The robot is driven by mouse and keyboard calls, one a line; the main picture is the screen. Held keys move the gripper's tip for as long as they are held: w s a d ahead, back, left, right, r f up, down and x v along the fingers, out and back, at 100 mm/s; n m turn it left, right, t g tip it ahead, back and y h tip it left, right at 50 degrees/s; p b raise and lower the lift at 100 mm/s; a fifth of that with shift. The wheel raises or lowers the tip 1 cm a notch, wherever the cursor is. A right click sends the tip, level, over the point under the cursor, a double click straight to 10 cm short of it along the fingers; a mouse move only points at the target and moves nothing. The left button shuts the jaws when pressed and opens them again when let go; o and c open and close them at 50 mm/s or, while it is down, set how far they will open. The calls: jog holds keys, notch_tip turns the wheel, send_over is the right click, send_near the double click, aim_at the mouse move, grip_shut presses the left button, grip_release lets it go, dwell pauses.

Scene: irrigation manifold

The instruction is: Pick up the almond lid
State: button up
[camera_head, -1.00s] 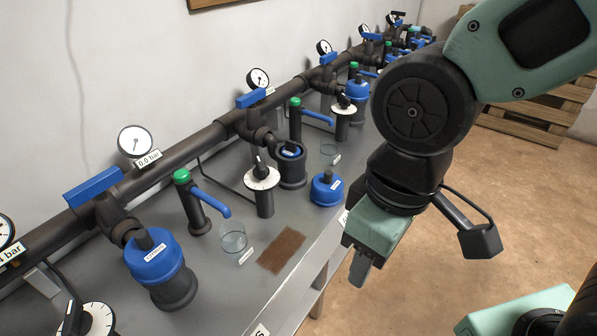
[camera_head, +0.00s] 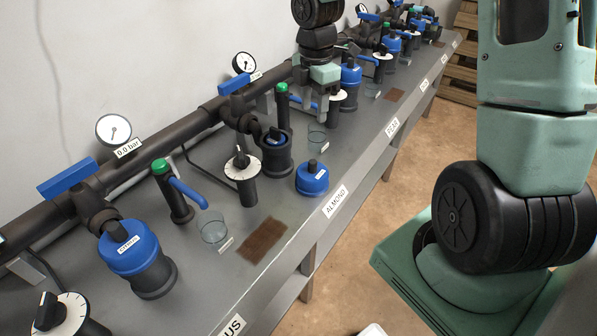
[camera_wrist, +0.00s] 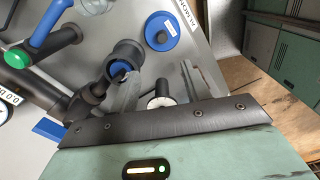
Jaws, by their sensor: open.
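The almond lid, a blue cap with a dark knob (camera_head: 312,181), lies on the grey bench by the ALMOND label. It also shows in the wrist view as a blue disc (camera_wrist: 162,31), beyond my fingers. My gripper (camera_head: 312,104) is open and empty. In the head view it is above the bench, farther along than the lid and higher, with its fingers pointing down. In the wrist view the fingers (camera_wrist: 165,75) are apart, and the lid is not between them.
An open dark filter housing (camera_head: 277,160) with blue inside stands left of the lid. A white-dialled timer (camera_head: 243,170), a glass beaker (camera_head: 317,138) and a blue-handled tap (camera_head: 283,108) stand nearby. A brown mat (camera_head: 262,241) lies nearer. The bench's front edge is right of the lid.

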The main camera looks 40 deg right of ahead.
jog(key=b, duration=0.1)
send_over(312, 162)
jog(key=f, duration=1.1)
jog(key=shift+w+d+f, duration=0.1)
jog(key=shift+w+f, duration=0.2)
jog(key=f, duration=0.5)
jog(key=shift+s+f, duration=0.25)
jog(key=shift+f, duration=0.05)
grip_shut()
